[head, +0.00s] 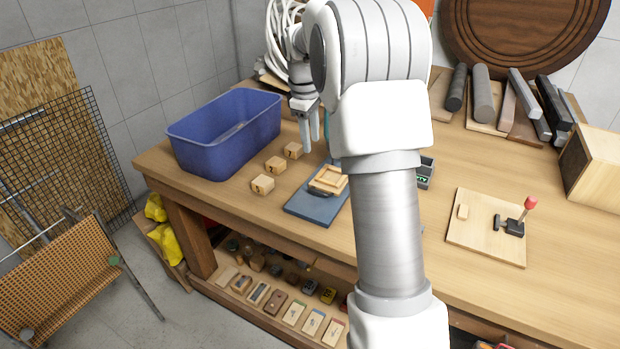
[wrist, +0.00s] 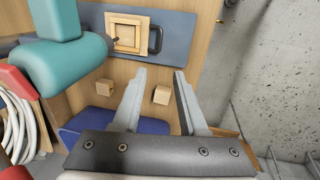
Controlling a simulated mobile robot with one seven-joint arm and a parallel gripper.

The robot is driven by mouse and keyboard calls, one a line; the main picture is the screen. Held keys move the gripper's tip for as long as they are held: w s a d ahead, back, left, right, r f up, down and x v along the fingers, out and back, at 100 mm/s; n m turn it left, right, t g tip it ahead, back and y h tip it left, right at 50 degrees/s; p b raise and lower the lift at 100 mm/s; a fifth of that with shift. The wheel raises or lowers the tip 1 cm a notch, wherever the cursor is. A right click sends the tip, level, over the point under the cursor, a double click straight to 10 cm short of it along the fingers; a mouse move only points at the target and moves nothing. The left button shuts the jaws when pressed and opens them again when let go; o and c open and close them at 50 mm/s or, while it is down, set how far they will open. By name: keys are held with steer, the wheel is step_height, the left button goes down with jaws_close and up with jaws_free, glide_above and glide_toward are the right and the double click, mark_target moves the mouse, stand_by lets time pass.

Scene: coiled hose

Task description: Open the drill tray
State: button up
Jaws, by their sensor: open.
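A small square wooden tray (head: 329,179) with a raised rim lies on a blue-grey plate (head: 300,206) on the workbench. I take it to be the drill tray. It also shows in the wrist view (wrist: 127,19), with a dark handle (wrist: 155,40) on its right side. A teal tool (wrist: 68,62), apparently the drill, stands beside the tray with its tip over the tray's edge. My gripper (head: 309,147) is open and empty above the bench, behind the tray in the head view. In the wrist view its fingertips (wrist: 159,72) are apart and short of the handle, touching nothing visible.
Several wooden blocks (head: 275,165) lie in a row between the plate and a blue bin (head: 205,150). A board with a red-knobbed lever (head: 529,203) lies to the right. A coiled white hose (wrist: 17,128) is near the bin. My arm hides part of the bench.

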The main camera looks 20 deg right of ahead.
mark_target(316, 192)
steer(key=f, duration=0.5)
steer(key=w+d+f, duration=0.1)
steer(key=f, duration=0.5)
steer(key=w+d+f, duration=0.1)
steer(key=f, duration=0.5)
steer(key=shift+d, duration=0.2)
steer(key=shift+c, duration=0.2)
jaws_close()
stand_by(0.6)
